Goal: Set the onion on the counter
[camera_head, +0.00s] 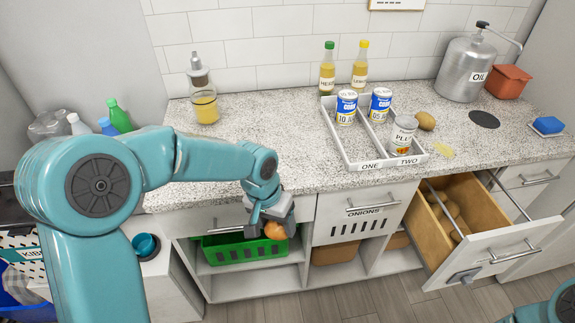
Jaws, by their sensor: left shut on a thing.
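A brown-orange onion (276,231) is in my left gripper (270,218), which is shut on it. The fingers hide part of the onion. The gripper is in front of the speckled counter's (260,130) front edge and looks lower than its top. Behind and below it is a green basket (235,250) on a shelf. The counter has clear surface at its middle left. Only a piece of my right arm shows at the bottom right corner; its gripper is out of view.
A white two-part tray (374,165) holds several cans. A brown round vegetable (425,121) lies beside it. A glass dispenser (205,108) and two bottles stand at the back. A drawer (470,245) with brown vegetables is pulled out at right. The drawer marked ONIONS (362,212) is shut.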

